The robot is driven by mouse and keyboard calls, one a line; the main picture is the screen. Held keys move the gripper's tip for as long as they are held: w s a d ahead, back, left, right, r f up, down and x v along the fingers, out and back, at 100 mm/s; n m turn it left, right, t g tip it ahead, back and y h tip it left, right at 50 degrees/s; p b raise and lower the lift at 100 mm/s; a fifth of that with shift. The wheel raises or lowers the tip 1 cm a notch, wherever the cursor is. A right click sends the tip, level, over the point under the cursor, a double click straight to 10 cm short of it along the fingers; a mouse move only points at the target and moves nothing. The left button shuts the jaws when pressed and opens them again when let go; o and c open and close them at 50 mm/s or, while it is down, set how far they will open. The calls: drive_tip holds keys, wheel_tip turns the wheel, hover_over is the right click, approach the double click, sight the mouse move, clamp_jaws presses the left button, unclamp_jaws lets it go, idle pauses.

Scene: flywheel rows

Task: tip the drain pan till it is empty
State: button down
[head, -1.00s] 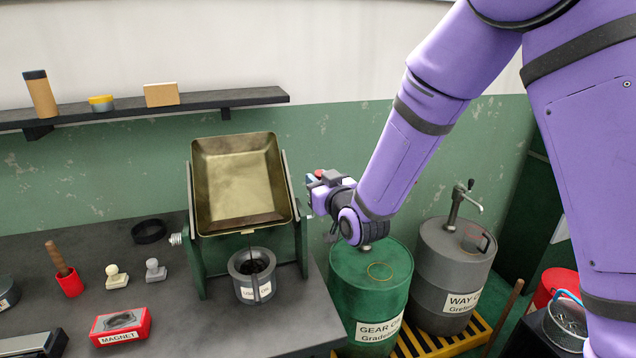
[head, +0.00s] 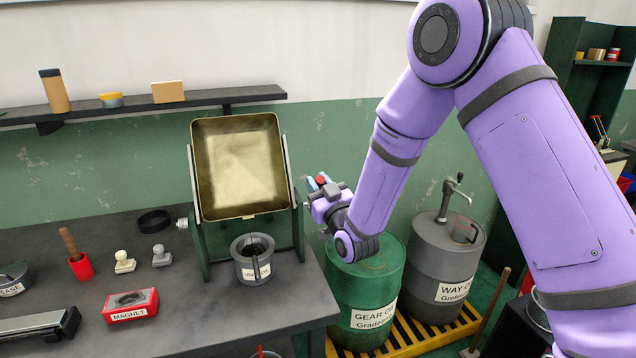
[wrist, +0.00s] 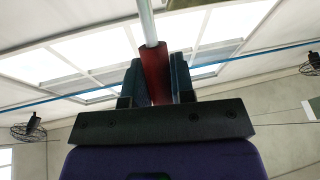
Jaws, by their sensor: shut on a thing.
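The drain pan (head: 240,165) is a square brass-coloured pan held in a green stand (head: 204,245) on the bench. It is tipped steeply, with its inside facing me; the inside looks bare, with a pale sheen. A dark grey pot (head: 253,262) with a label stands under its lower edge. My gripper (head: 318,188) is at the right side of the stand. In the wrist view my gripper (wrist: 157,85) is shut on a red handle (wrist: 154,72) at the end of a pale rod. The pot's contents look dark.
A shelf (head: 200,100) with small items runs above the bench. Green (head: 365,290) and grey drums (head: 445,258) stand at the right on a striped pallet (head: 430,335).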

drive_tip(key=shift+f, duration=0.15)
drive_tip(key=c, duration=1)
unclamp_jaws()
drive_tip(key=shift+o, duration=0.2)
drive_tip(key=shift+s, duration=0.1)
drive_tip(key=v, duration=1)
drive_tip(key=shift+s+d, duration=0.2)
drive_tip(key=shift+s, duration=0.05)
